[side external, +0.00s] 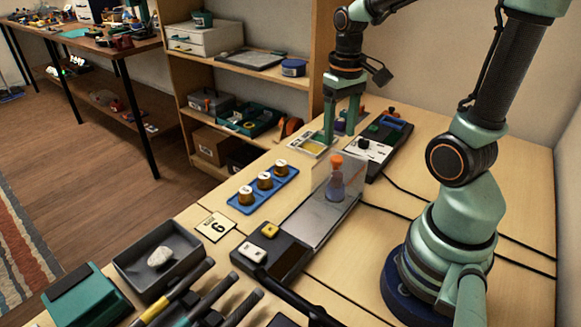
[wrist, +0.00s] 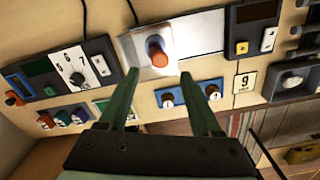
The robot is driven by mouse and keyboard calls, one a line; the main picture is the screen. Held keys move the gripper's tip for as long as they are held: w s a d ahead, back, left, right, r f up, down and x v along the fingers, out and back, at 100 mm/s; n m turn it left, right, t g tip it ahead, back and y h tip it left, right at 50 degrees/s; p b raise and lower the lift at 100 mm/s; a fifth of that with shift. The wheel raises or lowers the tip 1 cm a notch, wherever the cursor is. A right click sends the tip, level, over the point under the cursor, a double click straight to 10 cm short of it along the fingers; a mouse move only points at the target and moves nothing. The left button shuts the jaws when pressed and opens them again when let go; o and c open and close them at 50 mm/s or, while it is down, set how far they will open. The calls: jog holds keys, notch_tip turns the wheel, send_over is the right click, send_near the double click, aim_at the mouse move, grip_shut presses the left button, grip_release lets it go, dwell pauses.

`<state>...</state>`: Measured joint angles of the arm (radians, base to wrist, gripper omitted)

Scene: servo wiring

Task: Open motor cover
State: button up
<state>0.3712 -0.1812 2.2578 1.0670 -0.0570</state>
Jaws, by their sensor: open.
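The motor cover looks like a clear, see-through housing (side external: 325,192) on a pale metal plate (side external: 312,222). A grey-blue body with an orange knob (side external: 336,160) shows at it; the wrist view shows the orange knob (wrist: 157,52) and the cover's pale face (wrist: 132,50). I cannot tell whether the knob is on the cover or inside it. My gripper (side external: 340,136) points down with its two green fingers apart and nothing between them. It hangs beyond the cover in the side view. In the wrist view the open fingertips (wrist: 159,76) are just below the knob, apart from it.
A blue tray (side external: 238,207) with three brass-coloured pieces lies left of the plate. A dark box with a white dial panel (side external: 372,147) stands behind it. A dark button box (side external: 290,262) and a black tray (side external: 122,268) are nearer. Black cables (side external: 400,190) cross the table.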

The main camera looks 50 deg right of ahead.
aim_at(337, 158)
notch_tip(337, 158, down, 7)
jog(key=shift+r, duration=0.15)
grip_shut()
dwell(1.5)
